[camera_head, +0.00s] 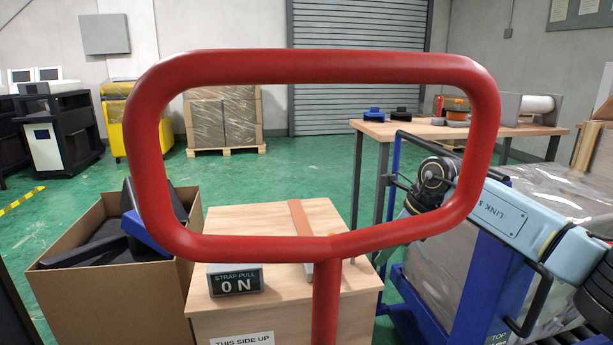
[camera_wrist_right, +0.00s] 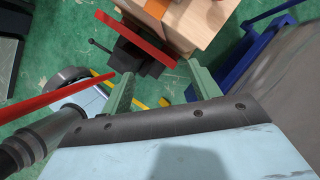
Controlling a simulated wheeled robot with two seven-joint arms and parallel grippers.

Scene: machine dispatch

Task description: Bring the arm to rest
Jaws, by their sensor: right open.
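My right arm (camera_head: 500,215) comes in from the right in the head view, a pale blue link with a black joint, bent down behind the red tube loop (camera_head: 325,68). The gripper end is mostly hidden there by the loop. In the right wrist view my right gripper (camera_wrist_right: 161,72) has its two green fingers spread apart, with nothing held between them. Beyond the fingertips is a dark part with a red bar (camera_wrist_right: 137,44), beside the wooden box. I cannot tell how far off it is. My left gripper is in neither view.
A blue cart frame (camera_head: 480,285) with a wrapped load is at right. A workbench (camera_head: 380,131) stands behind. Green floor (camera_head: 270,175) is clear mid-room.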

